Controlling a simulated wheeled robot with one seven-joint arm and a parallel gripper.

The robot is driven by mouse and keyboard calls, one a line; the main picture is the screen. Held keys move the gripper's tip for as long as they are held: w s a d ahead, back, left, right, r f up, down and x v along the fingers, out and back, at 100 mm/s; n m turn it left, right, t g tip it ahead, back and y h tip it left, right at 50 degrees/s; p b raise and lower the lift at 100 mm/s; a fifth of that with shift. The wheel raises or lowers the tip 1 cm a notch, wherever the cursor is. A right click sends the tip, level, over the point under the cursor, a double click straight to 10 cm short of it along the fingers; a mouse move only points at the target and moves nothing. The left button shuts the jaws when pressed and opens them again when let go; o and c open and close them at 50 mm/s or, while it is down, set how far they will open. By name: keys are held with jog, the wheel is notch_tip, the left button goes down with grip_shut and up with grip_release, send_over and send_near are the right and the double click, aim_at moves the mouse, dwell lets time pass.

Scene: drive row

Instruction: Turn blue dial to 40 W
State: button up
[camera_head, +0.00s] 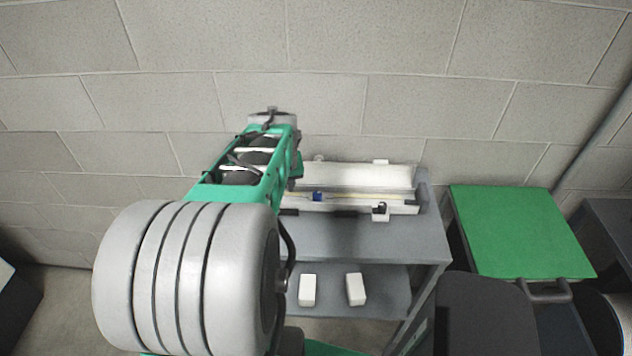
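A small blue piece (317,196), probably the blue dial, sits on a long white unit (365,176) on top of a grey cart. A thin yellowish line runs along the unit beside it. The piece is too small to read any scale, mark or setting. My green and white arm reaches up at the left of the unit and covers its left end. The fingers of my gripper do not show, so I cannot tell their place relative to the blue piece.
The grey cart (405,238) has a lower shelf with two white blocks (308,290) (356,289). A small black part (381,208) sits at the unit's front right. A green-topped cart (520,230) stands to the right. A block wall (400,100) is close behind.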

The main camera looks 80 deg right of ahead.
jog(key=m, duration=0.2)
send_near(317, 194)
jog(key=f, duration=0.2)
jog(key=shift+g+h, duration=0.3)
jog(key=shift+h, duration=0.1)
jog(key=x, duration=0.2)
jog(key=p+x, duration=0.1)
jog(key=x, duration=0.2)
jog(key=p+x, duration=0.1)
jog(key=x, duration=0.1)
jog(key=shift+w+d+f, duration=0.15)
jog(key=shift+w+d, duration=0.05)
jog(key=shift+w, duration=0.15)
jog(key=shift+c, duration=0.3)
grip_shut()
